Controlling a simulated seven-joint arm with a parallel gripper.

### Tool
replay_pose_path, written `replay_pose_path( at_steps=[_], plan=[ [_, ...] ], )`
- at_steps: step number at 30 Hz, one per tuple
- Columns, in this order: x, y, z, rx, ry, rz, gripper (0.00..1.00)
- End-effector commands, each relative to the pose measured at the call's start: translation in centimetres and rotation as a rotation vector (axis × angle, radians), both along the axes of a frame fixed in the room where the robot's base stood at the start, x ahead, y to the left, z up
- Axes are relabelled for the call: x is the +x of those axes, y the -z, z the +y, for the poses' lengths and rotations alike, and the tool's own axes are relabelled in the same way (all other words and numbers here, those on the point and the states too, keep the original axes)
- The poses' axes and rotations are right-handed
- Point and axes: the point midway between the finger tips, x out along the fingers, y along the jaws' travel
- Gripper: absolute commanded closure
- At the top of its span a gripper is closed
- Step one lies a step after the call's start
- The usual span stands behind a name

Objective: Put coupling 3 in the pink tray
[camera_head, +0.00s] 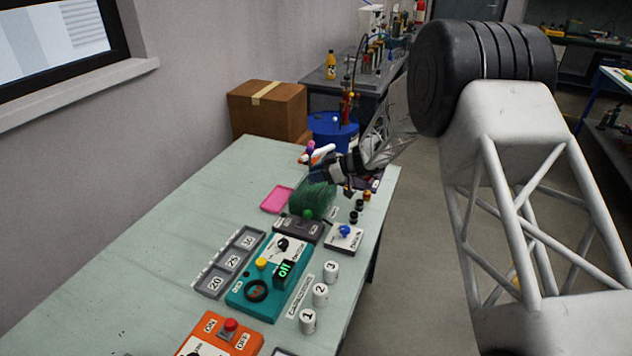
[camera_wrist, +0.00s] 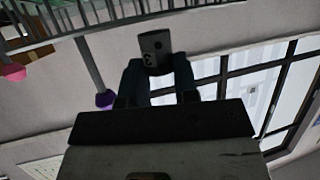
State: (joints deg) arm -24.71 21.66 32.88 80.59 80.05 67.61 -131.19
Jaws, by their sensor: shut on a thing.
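My gripper (camera_wrist: 157,68) is shut on a small dark coupling (camera_wrist: 154,48) bearing a number that looks like 3. The coupling sits between the fingertips in the wrist view. In the head view my gripper (camera_head: 346,180) is over the far right part of the table, with a small dark piece hanging at its tips. The tray does not clearly show in the wrist view.
A green ridged thing (camera_head: 316,197) stands between the tray and my gripper. Small dark and orange pieces (camera_head: 359,205) stand along the right edge. White numbered cylinders (camera_head: 320,294), a teal control box (camera_head: 268,280) and a grey numbered tray (camera_head: 230,262) are nearer.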

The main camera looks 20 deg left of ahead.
Motion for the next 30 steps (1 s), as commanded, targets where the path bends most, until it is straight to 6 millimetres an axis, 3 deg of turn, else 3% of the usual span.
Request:
replay_pose_path(
  at_steps=[9, 26, 27, 30],
  plan=[
    [0.3, 2.9, 0.2, 0.000, -0.001, 0.000, 0.97],
    [0.3, 3.6, 0.2, 0.000, 0.000, -0.001, 0.97],
    [0.3, 3.6, 0.2, 0.000, 0.000, -0.001, 0.67],
    [0.3, 3.6, 0.2, 0.000, 0.000, -0.001, 0.52]
  ],
)
